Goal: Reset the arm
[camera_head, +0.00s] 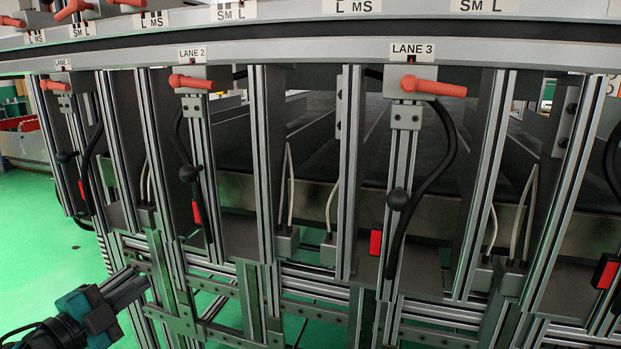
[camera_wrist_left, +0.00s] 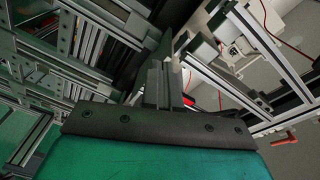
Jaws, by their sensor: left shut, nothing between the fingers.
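My left gripper (camera_head: 125,284) is low at the left in the head view, in front of the conveyor frame's legs. Its fingers are closed with nothing between them. In the left wrist view its fingers (camera_wrist_left: 166,82) stand together above the dark gripper body, pointing toward the metal framework. My right gripper does not show in either view. No foil tray can be made out.
A metal frame with lane signs, such as LANE 3 (camera_head: 412,49), fills the head view. Orange handles (camera_head: 433,87), black hoses (camera_head: 437,160) and red switches (camera_head: 376,242) stick out from it. Open green floor (camera_head: 40,230) lies at the left.

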